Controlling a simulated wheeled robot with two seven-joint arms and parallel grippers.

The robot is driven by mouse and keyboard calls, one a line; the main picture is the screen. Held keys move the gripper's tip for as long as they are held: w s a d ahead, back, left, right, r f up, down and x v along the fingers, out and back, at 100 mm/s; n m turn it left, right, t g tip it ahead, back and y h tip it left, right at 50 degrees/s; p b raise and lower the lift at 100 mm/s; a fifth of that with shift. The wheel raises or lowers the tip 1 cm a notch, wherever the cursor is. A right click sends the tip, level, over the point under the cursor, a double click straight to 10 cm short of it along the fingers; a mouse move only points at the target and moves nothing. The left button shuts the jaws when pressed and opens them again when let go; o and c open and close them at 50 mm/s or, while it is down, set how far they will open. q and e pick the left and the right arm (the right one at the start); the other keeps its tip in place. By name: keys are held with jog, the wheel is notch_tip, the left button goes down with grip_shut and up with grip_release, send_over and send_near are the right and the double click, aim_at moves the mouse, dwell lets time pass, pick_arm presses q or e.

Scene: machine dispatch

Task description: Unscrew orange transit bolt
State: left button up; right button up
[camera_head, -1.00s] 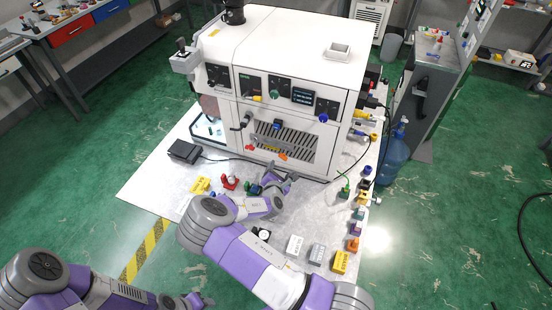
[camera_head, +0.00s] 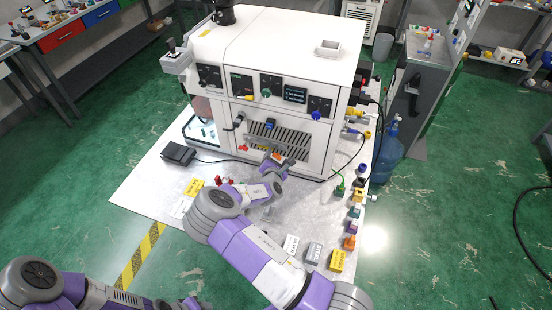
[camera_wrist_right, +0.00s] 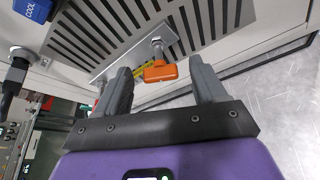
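The orange transit bolt (camera_head: 277,158) sits on the lower front of the white machine, below the slotted vent. In the right wrist view its orange head (camera_wrist_right: 160,72) is on a metal shank that comes out of a grey bracket (camera_wrist_right: 130,50). My right gripper (camera_wrist_right: 160,82) is open. Its two grey fingers stand on either side of the orange head, apart from it. In the head view the right gripper (camera_head: 274,168) is close to the bolt, partly hidden by its own wrist. My left gripper (camera_head: 190,303) is at the bottom edge, too small to judge.
A red bolt (camera_head: 243,149) sits left of the orange one. A blue COOL part (camera_wrist_right: 34,8) and a black cable plug (camera_wrist_right: 17,70) are nearby. Yellow, white and grey blocks (camera_head: 338,261) stand along the table's front and right. A black pedal-like box (camera_head: 178,153) lies at left.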

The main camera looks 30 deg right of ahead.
jog(key=c, duration=0.9)
jog(key=n+b, duration=0.1)
jog(key=n+g, duration=0.1)
jog(key=shift+w+a+f+n+h+b, duration=0.1)
jog(key=shift+w+a+n+h+b, duration=0.1)
jog(key=shift+n+h+b, duration=0.15)
jog(key=shift+s+n+g+h, duration=0.1)
jog(key=shift+n+g+h, duration=0.25)
jog(key=shift+g, duration=0.15)
jog(key=n+g, duration=0.1)
jog(key=n+h+b, duration=0.1)
jog(key=n, duration=0.1)
jog(key=shift+a+g+h, duration=0.1)
jog(key=shift+g+h, duration=0.2)
jog(key=shift+g, duration=0.1)
